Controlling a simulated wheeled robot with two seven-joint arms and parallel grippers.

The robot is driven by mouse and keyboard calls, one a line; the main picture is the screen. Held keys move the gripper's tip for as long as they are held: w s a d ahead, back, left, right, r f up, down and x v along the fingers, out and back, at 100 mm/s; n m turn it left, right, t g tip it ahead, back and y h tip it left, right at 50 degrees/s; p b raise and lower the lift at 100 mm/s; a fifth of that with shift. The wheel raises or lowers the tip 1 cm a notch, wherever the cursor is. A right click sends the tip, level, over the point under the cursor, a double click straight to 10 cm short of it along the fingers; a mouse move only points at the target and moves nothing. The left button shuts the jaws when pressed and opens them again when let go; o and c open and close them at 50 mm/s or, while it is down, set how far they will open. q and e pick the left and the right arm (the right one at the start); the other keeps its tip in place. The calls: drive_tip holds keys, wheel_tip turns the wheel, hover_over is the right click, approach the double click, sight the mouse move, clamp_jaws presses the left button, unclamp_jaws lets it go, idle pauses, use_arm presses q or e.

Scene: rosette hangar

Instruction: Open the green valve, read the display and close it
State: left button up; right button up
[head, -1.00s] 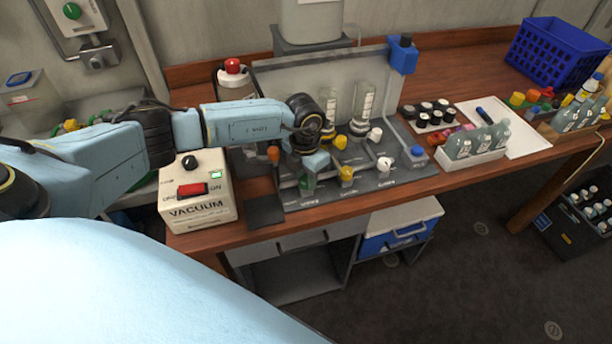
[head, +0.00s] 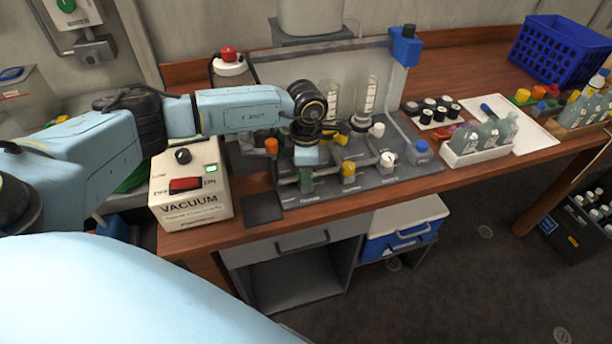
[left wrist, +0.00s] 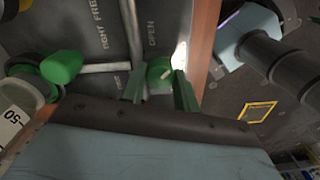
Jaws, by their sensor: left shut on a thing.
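My left gripper (head: 306,181) reaches down to the front left of the grey valve panel (head: 330,192), left of a yellow valve. In the left wrist view its two green fingers (left wrist: 160,90) stand on either side of the round green valve knob (left wrist: 160,70), shut on it. "OPEN" is printed on the panel beside the knob. In the head view the gripper mostly hides the knob. A cream VACUUM box (head: 190,205) left of the panel has a red switch and a small lit green window (head: 211,168), too small to read. My right gripper is not in view.
Close by on the panel are a yellow valve (head: 348,170), a white valve (head: 387,159) and an orange knob (head: 271,146). Glass cylinders (head: 366,97) stand behind. A bottle tray (head: 475,155) and blue basket (head: 560,50) are to the right.

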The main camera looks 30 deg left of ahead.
use_arm(q)
drive_tip(key=m+b, duration=0.2)
drive_tip(key=m, duration=0.2)
drive_tip(key=shift+m+b, duration=0.3)
drive_tip(key=m+b, duration=0.2)
drive_tip(key=m, duration=0.2)
drive_tip(key=shift+m, duration=0.3)
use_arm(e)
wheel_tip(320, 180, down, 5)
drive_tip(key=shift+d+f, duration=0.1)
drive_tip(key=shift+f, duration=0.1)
use_arm(q)
drive_tip(key=shift+r, duration=0.1)
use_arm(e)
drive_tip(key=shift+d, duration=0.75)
use_arm(q)
drive_tip(key=o, duration=1)
drive_tip(key=shift+c, duration=0.2)
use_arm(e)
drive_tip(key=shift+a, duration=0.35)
